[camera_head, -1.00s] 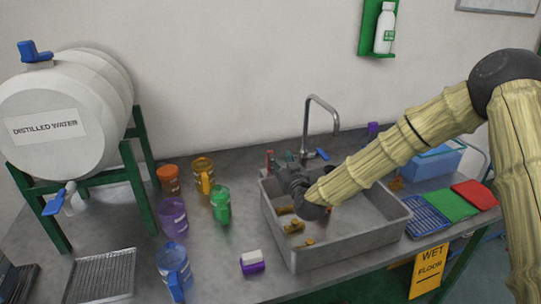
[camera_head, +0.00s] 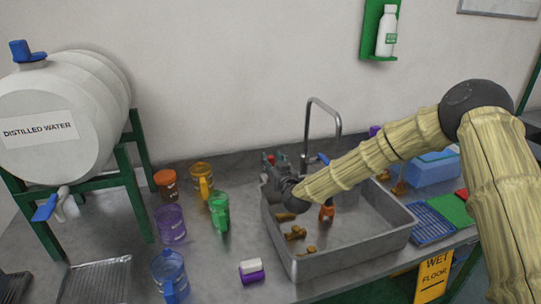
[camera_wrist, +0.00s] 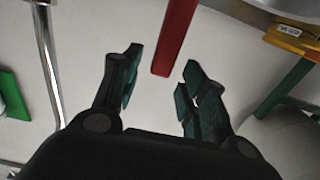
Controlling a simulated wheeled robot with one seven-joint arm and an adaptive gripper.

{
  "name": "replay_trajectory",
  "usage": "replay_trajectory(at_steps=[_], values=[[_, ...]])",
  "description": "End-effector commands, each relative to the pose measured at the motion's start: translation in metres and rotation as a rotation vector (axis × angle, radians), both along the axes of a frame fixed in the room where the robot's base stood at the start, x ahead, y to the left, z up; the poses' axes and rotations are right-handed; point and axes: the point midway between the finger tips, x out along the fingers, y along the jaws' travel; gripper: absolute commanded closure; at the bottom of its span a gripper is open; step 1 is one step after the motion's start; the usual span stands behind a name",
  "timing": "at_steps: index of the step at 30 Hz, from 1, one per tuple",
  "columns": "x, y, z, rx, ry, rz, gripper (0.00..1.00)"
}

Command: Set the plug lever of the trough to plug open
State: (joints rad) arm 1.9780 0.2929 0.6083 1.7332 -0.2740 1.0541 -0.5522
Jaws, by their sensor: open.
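The grey metal trough (camera_head: 375,243) is set in the bench. A red bar (camera_head: 271,158), seemingly the plug lever, stands at its back left corner. My gripper (camera_head: 276,166) is at that corner, beside the red bar and partly covering it. In the wrist view the red bar (camera_wrist: 177,32) comes down from the top edge, and its end lies between the two open fingertips of my gripper (camera_wrist: 162,60). Gaps show on both sides, so the fingers do not appear to touch it. The lever's base is hidden.
A tall curved tap (camera_head: 309,125) with a blue handle stands behind the trough. Several brown pieces (camera_head: 294,233) and an orange item (camera_head: 326,211) are inside it. Green (camera_head: 219,212), orange (camera_head: 201,180) and purple (camera_head: 171,223) mugs stand to the left.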

Motion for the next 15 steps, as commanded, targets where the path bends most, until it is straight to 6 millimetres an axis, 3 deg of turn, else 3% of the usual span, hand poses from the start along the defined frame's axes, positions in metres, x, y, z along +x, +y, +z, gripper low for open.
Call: replay_trajectory(at_steps=[6,15], values=[[0.022,0.006,0.001,0.000,-0.001,-0.001,0.57],[0.029,0.009,0.000,0.000,0.000,-0.001,0.57]])
